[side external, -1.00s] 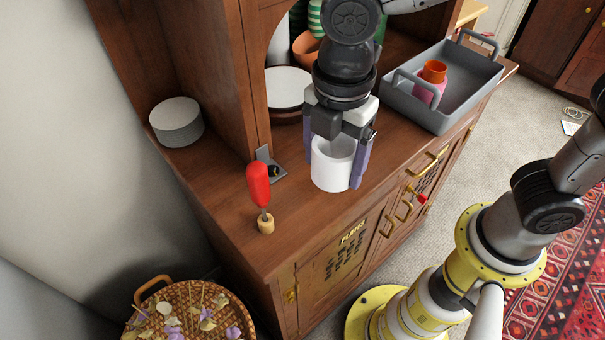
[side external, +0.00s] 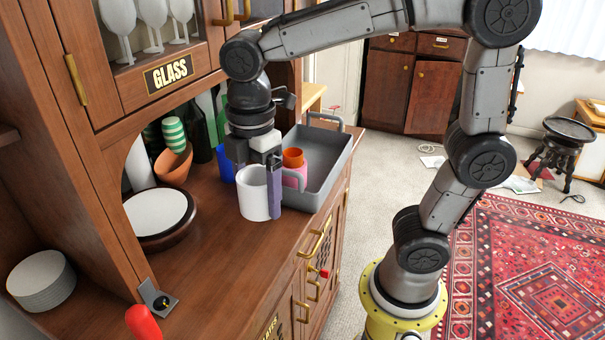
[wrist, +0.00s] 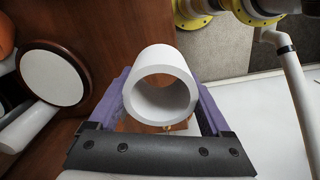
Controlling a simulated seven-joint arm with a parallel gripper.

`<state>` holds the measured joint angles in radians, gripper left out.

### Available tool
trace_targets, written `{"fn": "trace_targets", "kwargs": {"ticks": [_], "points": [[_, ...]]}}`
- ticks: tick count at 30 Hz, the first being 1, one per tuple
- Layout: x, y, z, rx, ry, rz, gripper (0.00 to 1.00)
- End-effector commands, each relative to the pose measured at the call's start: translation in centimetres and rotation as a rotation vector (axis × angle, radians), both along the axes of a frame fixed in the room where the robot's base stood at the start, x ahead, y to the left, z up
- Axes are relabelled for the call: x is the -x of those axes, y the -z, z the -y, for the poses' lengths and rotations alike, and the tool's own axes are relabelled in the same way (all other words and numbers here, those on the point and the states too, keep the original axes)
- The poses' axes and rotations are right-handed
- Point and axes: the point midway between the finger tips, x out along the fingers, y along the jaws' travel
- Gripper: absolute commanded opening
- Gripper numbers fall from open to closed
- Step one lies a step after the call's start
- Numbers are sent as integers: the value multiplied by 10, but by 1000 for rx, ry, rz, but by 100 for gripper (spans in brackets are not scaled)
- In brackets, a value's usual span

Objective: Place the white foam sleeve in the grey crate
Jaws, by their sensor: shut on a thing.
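The white foam sleeve (side external: 255,193) is an upright, open-ended tube. My gripper (side external: 262,186) is shut on it, with a purple finger on its right side. In the wrist view the sleeve (wrist: 160,92) sits between the two purple fingers, its open end facing the camera. The grey crate (side external: 331,178) stands on the wooden worktop just right of the sleeve. An orange cup (side external: 293,157) and a pink cup (side external: 296,178) are in its left part. I cannot tell whether the sleeve touches the worktop.
A blue cup (side external: 225,166) stands behind my gripper. A terracotta bowl (side external: 173,167), green bottles and a large white-topped round dish (side external: 158,213) are further left. A plate stack (side external: 41,281) and a red-handled tool (side external: 143,323) are near left. The crate's right part is free.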

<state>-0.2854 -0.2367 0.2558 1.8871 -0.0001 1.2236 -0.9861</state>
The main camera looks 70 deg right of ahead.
Motion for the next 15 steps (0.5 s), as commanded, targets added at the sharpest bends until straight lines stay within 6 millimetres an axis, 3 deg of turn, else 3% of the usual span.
{"fn": "trace_targets", "kwargs": {"ticks": [7, 15], "points": [[-19, -1, 77, 0, 303, -1, 31], [-13, -2, 162, 0, 613, -3, 31]]}}
